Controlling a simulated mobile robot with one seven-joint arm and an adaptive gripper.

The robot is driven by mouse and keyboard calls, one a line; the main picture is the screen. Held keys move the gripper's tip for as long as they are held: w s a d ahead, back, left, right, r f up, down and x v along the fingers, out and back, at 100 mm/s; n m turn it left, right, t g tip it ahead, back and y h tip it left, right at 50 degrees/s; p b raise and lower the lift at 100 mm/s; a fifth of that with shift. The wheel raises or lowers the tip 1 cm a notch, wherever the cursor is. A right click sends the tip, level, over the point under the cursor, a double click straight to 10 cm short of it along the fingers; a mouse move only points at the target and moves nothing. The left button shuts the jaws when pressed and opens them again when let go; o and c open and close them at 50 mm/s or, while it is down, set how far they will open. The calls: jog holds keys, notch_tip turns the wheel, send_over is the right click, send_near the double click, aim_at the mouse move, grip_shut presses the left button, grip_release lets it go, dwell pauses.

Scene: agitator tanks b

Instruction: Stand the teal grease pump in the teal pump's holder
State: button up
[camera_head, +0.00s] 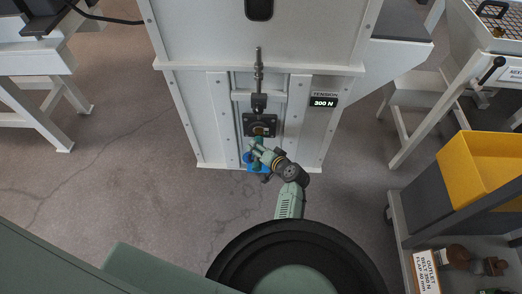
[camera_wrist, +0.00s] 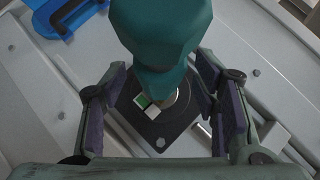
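The teal grease pump (camera_wrist: 160,45) fills the upper middle of the wrist view, between the two fingers of my gripper (camera_wrist: 161,68). Its lower part narrows towards a brass-coloured fitting on a dark plate. The fingers stand apart on either side of it; whether they touch its sides is unclear. In the head view my gripper (camera_head: 259,151) is low at the white machine's front, and a little teal of the pump (camera_head: 258,141) shows behind it. I cannot make out the teal pump's holder.
The dark plate (camera_wrist: 188,133) carries a small green and white marking. A blue bracket-like part (camera_head: 251,168) is beside the gripper. The white machine (camera_head: 250,35) has a display (camera_head: 323,103) reading 300 N. A cart with a yellow bin (camera_head: 480,170) stands at right.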

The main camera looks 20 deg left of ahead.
grip_shut()
dwell(1.1)
jog(key=shift+s+d, duration=0.2)
jog(key=shift+s, duration=0.4)
dwell(0.6)
jog(key=c, duration=0.7)
grip_release()
grip_shut()
